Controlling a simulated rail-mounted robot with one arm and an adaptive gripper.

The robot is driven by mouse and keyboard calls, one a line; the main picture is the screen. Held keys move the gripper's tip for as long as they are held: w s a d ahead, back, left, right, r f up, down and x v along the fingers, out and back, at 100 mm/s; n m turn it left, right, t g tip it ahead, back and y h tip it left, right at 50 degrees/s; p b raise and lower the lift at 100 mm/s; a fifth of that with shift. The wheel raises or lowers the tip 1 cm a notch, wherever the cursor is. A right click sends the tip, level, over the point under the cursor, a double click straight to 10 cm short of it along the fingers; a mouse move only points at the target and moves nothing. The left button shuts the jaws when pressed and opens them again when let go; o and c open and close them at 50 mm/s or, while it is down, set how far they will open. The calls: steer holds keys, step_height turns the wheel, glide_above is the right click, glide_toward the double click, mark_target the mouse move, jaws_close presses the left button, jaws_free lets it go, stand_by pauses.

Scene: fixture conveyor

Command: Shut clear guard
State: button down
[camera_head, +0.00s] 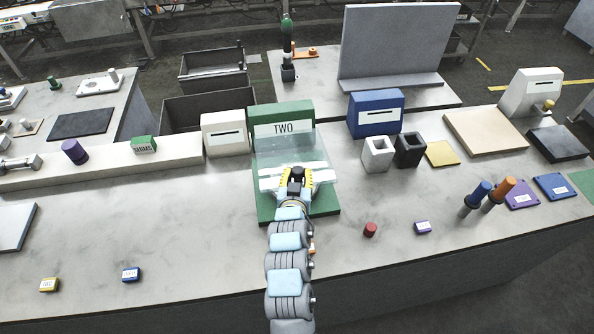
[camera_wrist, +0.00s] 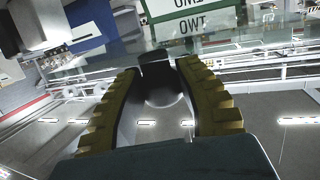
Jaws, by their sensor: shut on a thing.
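The clear guard (camera_head: 306,148) is a see-through panel in front of the green block labelled TWO (camera_head: 281,116), over its green base plate (camera_head: 326,210). White bars show through it. How far the guard is tilted is hard to tell. My gripper (camera_head: 297,175) is at the guard's front part, its yellow fingers closed around a small dark knob. In the wrist view the knob (camera_wrist: 157,66) sits between the ribbed fingers, and the TWO label (camera_wrist: 195,24) shows beyond, with a mirrored copy of the lettering. My arm hides part of the base plate.
A white slotted block (camera_head: 226,134) stands left of the guard and a blue slotted block (camera_head: 375,113) right of it.

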steer(key=shift+s+f+t+b, duration=0.15)
steer(key=shift+f+t+b, duration=0.15)
steer(key=shift+f+b, duration=0.3)
steer(key=shift+s+f+t+b, duration=0.1)
steer(key=shift+f+t+b, duration=0.25)
steer(key=shift+f, duration=0.4)
steer(key=shift+r, duration=0.15)
steer(key=c, duration=0.7)
jaws_free()
steer(key=shift+o, duration=0.2)
steer(key=s+a+r, duration=0.1)
steer(key=s, duration=1)
steer(key=shift+s+r, duration=0.3)
steer(key=shift+s, duration=0.1)
steer(key=shift+a, duration=0.1)
